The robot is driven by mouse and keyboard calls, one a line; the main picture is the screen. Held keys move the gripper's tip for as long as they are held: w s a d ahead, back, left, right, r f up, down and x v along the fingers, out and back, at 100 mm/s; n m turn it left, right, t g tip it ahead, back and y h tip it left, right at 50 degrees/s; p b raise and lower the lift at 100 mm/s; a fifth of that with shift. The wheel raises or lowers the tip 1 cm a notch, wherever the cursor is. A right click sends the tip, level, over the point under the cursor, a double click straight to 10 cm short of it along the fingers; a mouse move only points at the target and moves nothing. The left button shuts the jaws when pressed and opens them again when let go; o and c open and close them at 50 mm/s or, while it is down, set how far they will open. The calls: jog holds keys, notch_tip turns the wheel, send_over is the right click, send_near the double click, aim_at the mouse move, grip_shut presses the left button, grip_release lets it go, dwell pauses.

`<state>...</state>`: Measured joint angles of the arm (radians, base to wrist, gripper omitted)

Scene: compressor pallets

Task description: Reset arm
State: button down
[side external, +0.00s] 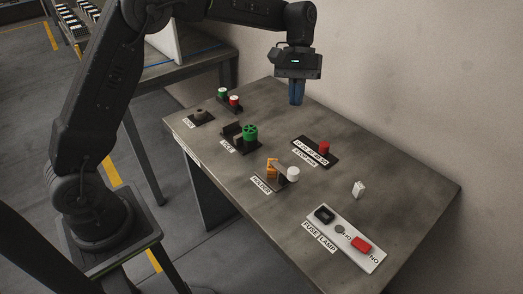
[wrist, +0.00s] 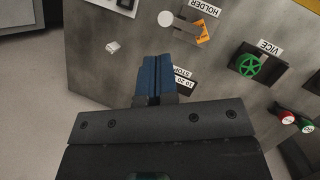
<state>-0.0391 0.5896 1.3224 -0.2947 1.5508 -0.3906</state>
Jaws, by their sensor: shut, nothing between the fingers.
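My gripper (side external: 296,91) hangs above the back part of the grey table, with its blue fingers pointing down. The fingers are together with nothing between them, and they sit well above the tabletop. In the wrist view the blue fingers (wrist: 155,76) are side by side and partly cover the stop label and its black base. My arm is raised and bent over the table from the left in the side view.
The table (side external: 225,178) carries a green-wheeled vice (side external: 250,132), an orange holder (side external: 271,168) with a white round piece (side external: 293,174), a red stop piece (side external: 324,147), a small white block (side external: 358,188), a fuse-lamp panel (side external: 350,246), and green and red buttons (side external: 234,101). A wall stands behind.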

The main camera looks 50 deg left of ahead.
jog(key=s+a+r+m+t+y, duration=0.1)
jog(key=s+r+t, duration=0.1)
jog(key=s+r, duration=0.3)
jog(key=s+r+m+t+y, duration=0.1)
jog(key=s+r+m+t, duration=0.15)
jog(key=s, duration=0.55)
jog(key=s+a+f+m+t+y, duration=0.1)
jog(key=s+a+f+m+t, duration=0.1)
jog(key=s, duration=1.1)
jog(key=shift+s+f+t+y, duration=0.3)
jog(key=shift+f+t, duration=0.15)
jog(key=shift+t, duration=0.8)
